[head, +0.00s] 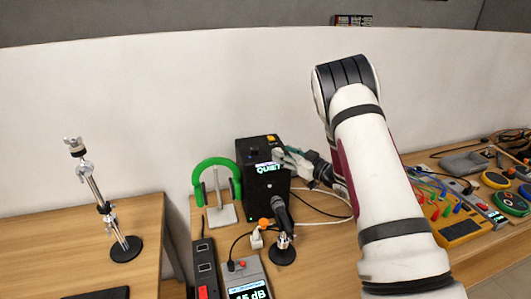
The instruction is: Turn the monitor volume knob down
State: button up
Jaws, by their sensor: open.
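The monitor appears to be the black box (249,187) near the middle of the head view, standing on the wooden table. A lit display (268,168) on its front reads "QUIET". I cannot clearly make out the volume knob; my gripper may cover it. My gripper (281,158) is at the box's upper right side, right beside the display, with its fingers pointing left. It is open and holds nothing that I can see. Whether it touches the box I cannot tell. My white arm comes in from the lower right.
Green headphones (216,172) hang on a stand left of the box. A microphone (282,212) on a round base and a meter reading "15 dB" (249,291) stand in front. A power strip (205,270) lies nearby. Cables and a yellow device (457,229) lie at right.

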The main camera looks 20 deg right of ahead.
jog(key=w+d+r+m+g+h+b, duration=0.1)
jog(key=w+d+m+g+h+b, duration=0.1)
jog(key=w+d+m+h, duration=0.55)
jog(key=w+d+r+m+g+h+b, duration=0.25)
jog(key=w+d+m+h, duration=0.25)
jog(key=d+m, duration=0.4)
jog(key=m+g+y+b, duration=0.7)
jog(key=m+g+y, duration=0.2)
jog(key=m, duration=0.5)
send_near(254, 148)
jog(key=shift+n+t, duration=0.25)
jog(key=p+x, duration=0.1)
jog(key=x, duration=0.2)
jog(key=p+x, duration=0.1)
jog(key=x, duration=0.1)
jog(key=p+x, duration=0.1)
jog(key=x, duration=0.2)
jog(key=shift+s+a+f, duration=0.15)
jog(key=shift+s+f, duration=0.15)
jog(key=shift+f, duration=0.05)
jog(key=shift+c, duration=0.2)
grip_shut()
